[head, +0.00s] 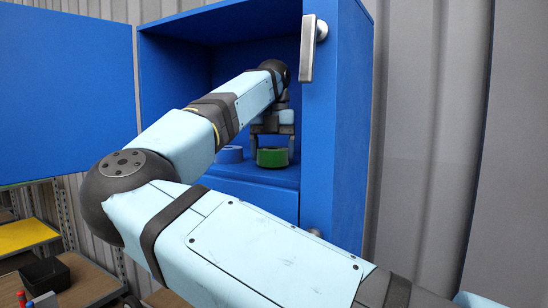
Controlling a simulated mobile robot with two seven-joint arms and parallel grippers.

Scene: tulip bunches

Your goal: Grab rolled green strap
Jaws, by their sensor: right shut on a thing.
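The rolled green strap (272,158) sits low inside the open blue cabinet, on its shelf or just above it; I cannot tell which. My right gripper (272,154) reaches into the cabinet and points down, with one finger on each side of the green roll. It is shut on that roll. The upper part of the gripper is partly hidden behind my right arm. My left gripper is not in view.
A blue roll (229,155) lies just left of the green one. The cabinet's blue door (65,95) stands open at the left, and its right wall (345,130) is close to my gripper. A shelf with a black bin (45,275) is at lower left.

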